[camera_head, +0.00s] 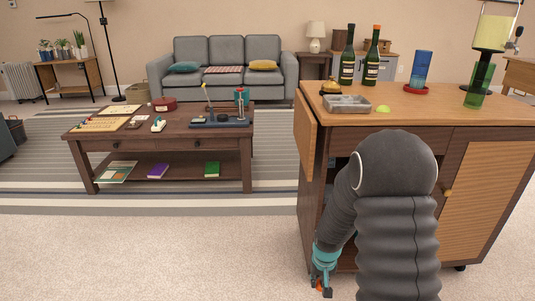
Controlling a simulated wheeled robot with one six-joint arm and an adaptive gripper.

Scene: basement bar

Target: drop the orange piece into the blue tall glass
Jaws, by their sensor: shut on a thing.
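My dark arm covers part of the cart front.
On the cart top are a grey sectioned tray (347,104), a lime-green piece (383,109), a brass bell (330,87), two dark bottles (347,58), a green glass (474,99) and a yellow-filled dispenser (491,33). A low table (160,133) stands left; carpet between is clear.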

